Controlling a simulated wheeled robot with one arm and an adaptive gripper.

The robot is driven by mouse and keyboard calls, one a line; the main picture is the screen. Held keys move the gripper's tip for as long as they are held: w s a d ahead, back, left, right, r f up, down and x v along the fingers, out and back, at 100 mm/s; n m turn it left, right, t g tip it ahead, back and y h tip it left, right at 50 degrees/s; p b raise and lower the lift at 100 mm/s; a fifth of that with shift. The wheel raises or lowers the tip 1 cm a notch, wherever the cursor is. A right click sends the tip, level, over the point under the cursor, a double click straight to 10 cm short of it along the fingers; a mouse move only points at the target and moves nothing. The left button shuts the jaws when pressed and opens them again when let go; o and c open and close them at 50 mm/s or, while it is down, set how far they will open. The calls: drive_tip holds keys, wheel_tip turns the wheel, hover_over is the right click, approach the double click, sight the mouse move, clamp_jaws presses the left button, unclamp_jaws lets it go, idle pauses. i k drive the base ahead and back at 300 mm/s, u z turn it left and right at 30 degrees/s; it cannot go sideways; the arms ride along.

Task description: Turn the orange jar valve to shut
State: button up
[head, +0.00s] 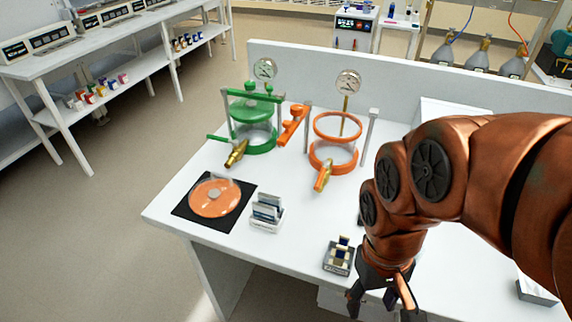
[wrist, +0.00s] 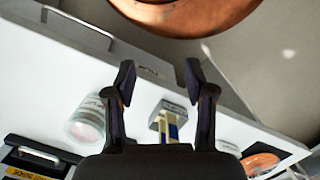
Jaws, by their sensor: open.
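The orange jar (head: 331,158) stands on the white bench, a clear vessel with orange rings and no lid on top. Its brass valve with an orange handle (head: 323,177) sticks out from the jar's lower front. I cannot tell from here whether the valve is open or shut. My gripper (head: 380,302) is open and empty over the bench's front edge, to the lower right of the valve and well apart from it. In the wrist view my open fingers (wrist: 160,75) show with nothing between the tips; the valve does not show there.
A green jar (head: 254,136) with its own brass valve stands left of the orange one. An orange lid (head: 212,200) lies on a black mat. A rack (head: 266,215) and a small tray of vials (head: 338,258) stand in front; the tray also shows in the wrist view (wrist: 178,106).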

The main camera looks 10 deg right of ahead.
sight(325, 163)
drive_tip(key=z, duration=1.9)
drive_tip(key=k, duration=1.2)
drive_tip(key=u, duration=2.05)
drive_tip(key=i, duration=0.5)
drive_tip(key=u, duration=0.1)
